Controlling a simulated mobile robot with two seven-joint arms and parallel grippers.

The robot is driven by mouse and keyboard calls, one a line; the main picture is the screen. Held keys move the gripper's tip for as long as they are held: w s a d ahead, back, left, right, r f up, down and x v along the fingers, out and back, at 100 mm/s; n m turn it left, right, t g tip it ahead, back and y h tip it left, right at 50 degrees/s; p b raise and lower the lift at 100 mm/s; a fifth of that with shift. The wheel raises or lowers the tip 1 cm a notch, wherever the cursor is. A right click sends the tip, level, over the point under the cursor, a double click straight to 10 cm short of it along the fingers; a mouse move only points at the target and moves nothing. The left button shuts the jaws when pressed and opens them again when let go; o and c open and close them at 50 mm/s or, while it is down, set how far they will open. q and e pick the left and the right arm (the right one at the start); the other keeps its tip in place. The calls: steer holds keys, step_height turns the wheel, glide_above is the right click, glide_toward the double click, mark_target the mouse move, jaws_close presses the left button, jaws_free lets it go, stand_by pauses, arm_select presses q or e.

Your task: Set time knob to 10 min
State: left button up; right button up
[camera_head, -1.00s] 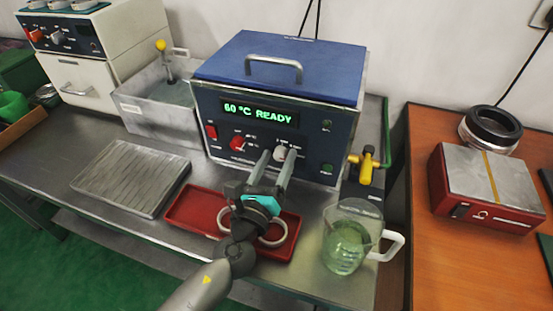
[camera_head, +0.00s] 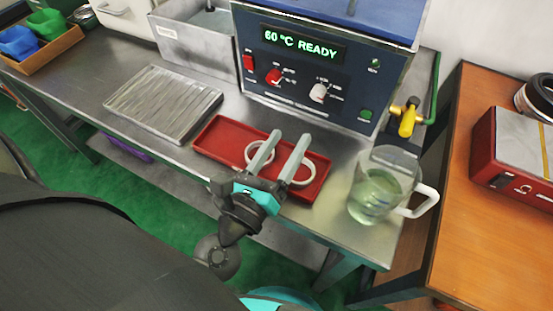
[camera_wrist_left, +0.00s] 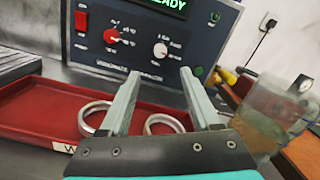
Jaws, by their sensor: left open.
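The blue control box (camera_head: 300,75) shows "60 °C READY" in green. Its white time knob (camera_head: 319,93) is on the front panel, right of a red knob (camera_head: 274,76). In the left wrist view the white knob (camera_wrist_left: 161,50) has its mark pointing up and small labels around it, too blurred to read. My left gripper (camera_head: 290,140) is open and empty, below and in front of the panel and over the red tray, apart from the knob. In the left wrist view its fingers (camera_wrist_left: 160,75) stand apart with the knob between and beyond them. My right gripper is not in view.
The red tray (camera_head: 216,149) holds two metal rings (camera_head: 258,155). A glass jug (camera_head: 378,190) of greenish liquid stands right of it. A ridged metal plate (camera_head: 160,103) lies left. A yellow-handled valve (camera_head: 407,120) sticks out right of the box.

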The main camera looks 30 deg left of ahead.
arm_select(q)
steer(key=shift+s+a, duration=0.1)
steer(key=shift+s, duration=1.55)
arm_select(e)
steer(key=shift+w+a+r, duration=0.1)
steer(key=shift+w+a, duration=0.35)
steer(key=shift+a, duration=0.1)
arm_select(q)
steer(key=shift+s+f, duration=0.1)
